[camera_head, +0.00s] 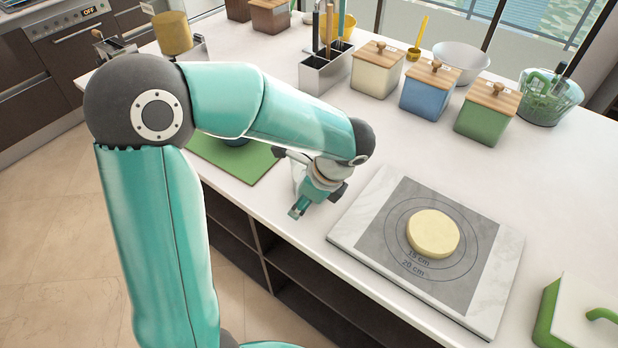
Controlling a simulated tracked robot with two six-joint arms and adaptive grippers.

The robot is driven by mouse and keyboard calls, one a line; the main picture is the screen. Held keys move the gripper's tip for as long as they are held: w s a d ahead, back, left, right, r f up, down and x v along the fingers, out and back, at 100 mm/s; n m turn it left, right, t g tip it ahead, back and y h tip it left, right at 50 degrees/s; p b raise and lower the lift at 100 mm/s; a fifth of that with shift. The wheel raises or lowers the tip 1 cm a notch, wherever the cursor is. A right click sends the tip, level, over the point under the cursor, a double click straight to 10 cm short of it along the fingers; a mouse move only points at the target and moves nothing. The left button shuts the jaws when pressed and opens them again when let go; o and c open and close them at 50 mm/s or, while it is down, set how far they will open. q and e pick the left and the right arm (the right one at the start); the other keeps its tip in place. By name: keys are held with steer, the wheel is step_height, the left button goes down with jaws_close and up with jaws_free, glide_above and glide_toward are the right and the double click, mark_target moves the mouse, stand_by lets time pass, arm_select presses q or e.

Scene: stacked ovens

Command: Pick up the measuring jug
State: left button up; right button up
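My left arm comes in from the left and reaches over the counter. Its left gripper (296,184) is low near the counter's front edge, between the green mat and the marble board. A pale, clear-looking shape (298,171) shows beside the gripper's fingers; it may be the measuring jug, but the gripper and wrist hide most of it. I cannot tell whether the fingers touch it or how far apart they are. My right gripper is not in view.
A marble board (502,262) with a grey mat holds a round yellow block (433,233). A green mat (251,168) lies left of the gripper. Behind stand a utensil holder (322,76), lidded boxes (427,93), a white bowl (461,60) and a green basket (549,100).

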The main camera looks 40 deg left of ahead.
arm_select(q)
jaws_close()
stand_by(0.3)
steer(key=shift+r, duration=0.15)
